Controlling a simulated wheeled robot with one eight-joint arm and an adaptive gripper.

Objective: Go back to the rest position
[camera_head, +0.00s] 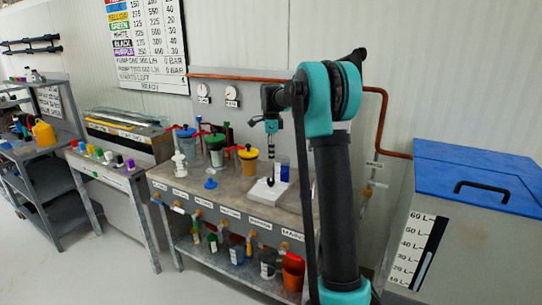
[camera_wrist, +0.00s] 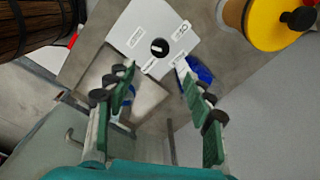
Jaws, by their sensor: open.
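My gripper (camera_head: 271,150) hangs from my raised arm above the workbench (camera_head: 160,172) in the head view. In the wrist view my gripper (camera_wrist: 160,86) has its two green-padded fingers spread apart, with nothing held between them. Beyond the fingertips lies a white plate (camera_wrist: 131,35) with a round black spot and small labels. A white block (camera_head: 264,193) stands on the bench below my gripper in the head view. The fingers partly hide a blue item (camera_wrist: 203,74) beside the plate.
A copper pipe (camera_head: 383,110) runs along the wall behind. A blue-lidded tank (camera_head: 470,172) stands at right. Open floor (camera_head: 115,268) lies in front at left.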

